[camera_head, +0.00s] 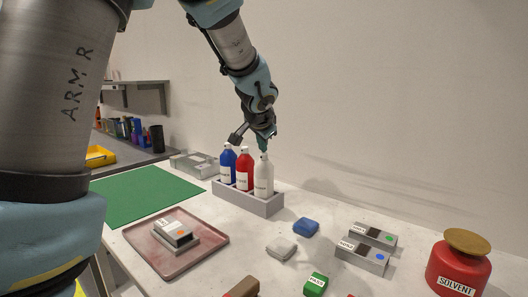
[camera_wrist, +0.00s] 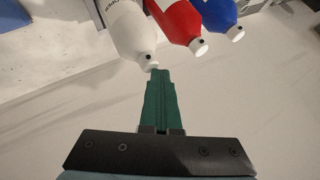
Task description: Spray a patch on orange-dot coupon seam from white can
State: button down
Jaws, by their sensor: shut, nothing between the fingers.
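The white can (camera_head: 264,176) stands upright at the right end of a grey rack (camera_head: 258,206), beside a red can (camera_head: 244,172) and a blue can (camera_head: 227,165). My gripper (camera_head: 264,147) is shut and empty, with its fingertips right at the white can's top. In the wrist view the green fingers (camera_wrist: 158,76) end close to the white can's nozzle (camera_wrist: 150,65); I cannot tell if they touch. A coupon with an orange dot (camera_head: 175,233) lies on a grey block in the pink tray (camera_head: 150,262). Its seam is too small to make out.
Grey blocks with green and blue dots (camera_head: 370,240) lie at the right, near a red solvent pot (camera_head: 458,268). A blue cloth-like piece (camera_head: 306,227), a white one (camera_head: 281,248) and a green block (camera_head: 315,284) lie in the middle. A green mat (camera_head: 140,195) covers the left.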

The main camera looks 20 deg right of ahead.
aim_at(262, 156)
notch_tip(262, 156, up, 6)
jog(key=p, duration=0.4)
jog(key=shift+p, duration=0.3)
dwell(0.7)
jog(key=s+a+f+n+g+y, duration=0.1)
jog(key=a+f+n+y, duration=0.2)
jog(key=a, duration=0.7)
jog(key=s+a+f+n+g, duration=0.1)
jog(key=a+f+n, duration=0.3)
jog(key=a, duration=0.6)
jog(key=s+a+f+n+g, duration=0.2)
jog(key=s+a+f+n, duration=0.1)
jog(key=s+a, duration=0.4)
jog(key=s+a+f+n+g+y, duration=0.1)
jog(key=s+a+f+n+g, duration=0.1)
jog(key=s+a+f, duration=0.4)
jog(key=a+n, duration=0.1)
jog(key=a, duration=0.1)
jog(key=shift+s+a+g, duration=0.3)
jog(key=shift+s, duration=0.1)
